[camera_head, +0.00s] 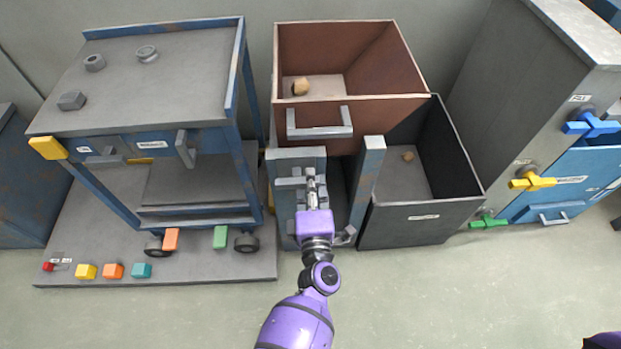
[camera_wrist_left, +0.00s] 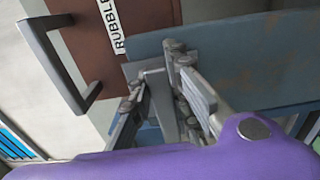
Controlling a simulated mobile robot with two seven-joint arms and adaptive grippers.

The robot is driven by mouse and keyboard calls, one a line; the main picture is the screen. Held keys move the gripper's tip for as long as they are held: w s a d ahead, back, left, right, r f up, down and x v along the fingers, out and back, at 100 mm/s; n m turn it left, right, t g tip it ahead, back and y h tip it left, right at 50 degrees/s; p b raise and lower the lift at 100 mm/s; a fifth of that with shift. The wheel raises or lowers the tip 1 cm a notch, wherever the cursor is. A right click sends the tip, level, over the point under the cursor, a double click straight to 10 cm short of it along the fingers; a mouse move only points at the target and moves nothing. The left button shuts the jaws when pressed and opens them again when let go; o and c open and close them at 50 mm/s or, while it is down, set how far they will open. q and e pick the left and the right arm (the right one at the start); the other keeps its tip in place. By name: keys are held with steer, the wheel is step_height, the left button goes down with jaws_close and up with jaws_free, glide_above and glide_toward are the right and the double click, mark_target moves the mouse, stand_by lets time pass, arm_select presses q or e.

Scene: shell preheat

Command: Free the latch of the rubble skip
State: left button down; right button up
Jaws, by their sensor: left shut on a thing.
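The rubble skip (camera_head: 355,108) is an open brown bin with a grey handle on its front, held between grey supports. Its brown front and "RUBBLE" label also show in the left wrist view (camera_wrist_left: 88,45). The latch (camera_head: 288,184) is a grey piece on the left support, below the skip. My left gripper (camera_head: 312,180) is at this latch, its fingers closed around a grey part of it. In the left wrist view the latch (camera_wrist_left: 160,100) stands between the two fingers (camera_wrist_left: 157,82); my fingers hide part of it. My right gripper is out of view.
A brown lump (camera_head: 300,87) lies in the skip and another (camera_head: 408,156) in the dark open bin (camera_head: 425,217) at right. A blue-grey cart (camera_head: 165,80) stands at left. A cabinet with coloured valve handles (camera_head: 532,181) stands at right. The front floor is clear.

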arm_select(q)
steer(key=shift+m, duration=0.3)
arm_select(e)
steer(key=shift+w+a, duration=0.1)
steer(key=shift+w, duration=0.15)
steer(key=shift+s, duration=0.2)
arm_select(q)
steer(key=c, duration=1.6)
jaws_free()
steer(key=shift+c, duration=0.2)
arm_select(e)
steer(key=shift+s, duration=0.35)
arm_select(q)
steer(key=shift+f, duration=0.1)
steer(key=shift+s, duration=0.3)
steer(key=s, duration=1.1)
steer(key=shift+s, duration=0.25)
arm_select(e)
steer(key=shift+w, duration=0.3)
